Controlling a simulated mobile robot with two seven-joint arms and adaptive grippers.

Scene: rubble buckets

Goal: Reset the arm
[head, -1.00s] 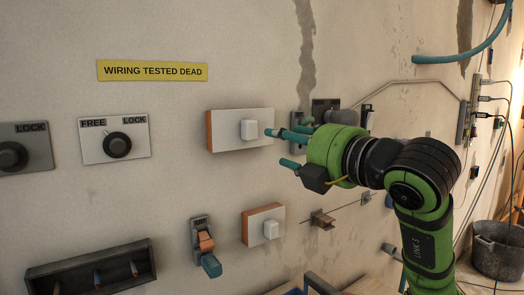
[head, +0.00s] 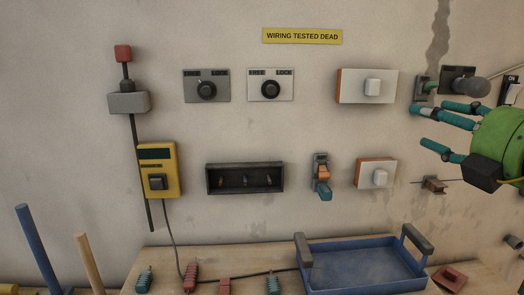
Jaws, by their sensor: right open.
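My right gripper (head: 416,126) is at the right edge of the head view, green with teal fingers spread apart. It is open and I see nothing between its fingers. Its fingertips appear just right of and below the upper white switch box (head: 349,87), with a small gap in the picture. The upper fingers overlap a small grey-green wall fitting (head: 424,86) in the picture; I cannot tell whether they touch it. The rest of the right arm is cut off by the frame edge. My left gripper is not in view.
A lower switch box (head: 369,182), an orange-and-teal lever (head: 321,176), two rotary knobs (head: 270,91) and a black wall box (head: 244,192) are left of the gripper. A blue tray (head: 364,272) stands below on a wooden bench. A yellow meter (head: 158,170) hangs at left.

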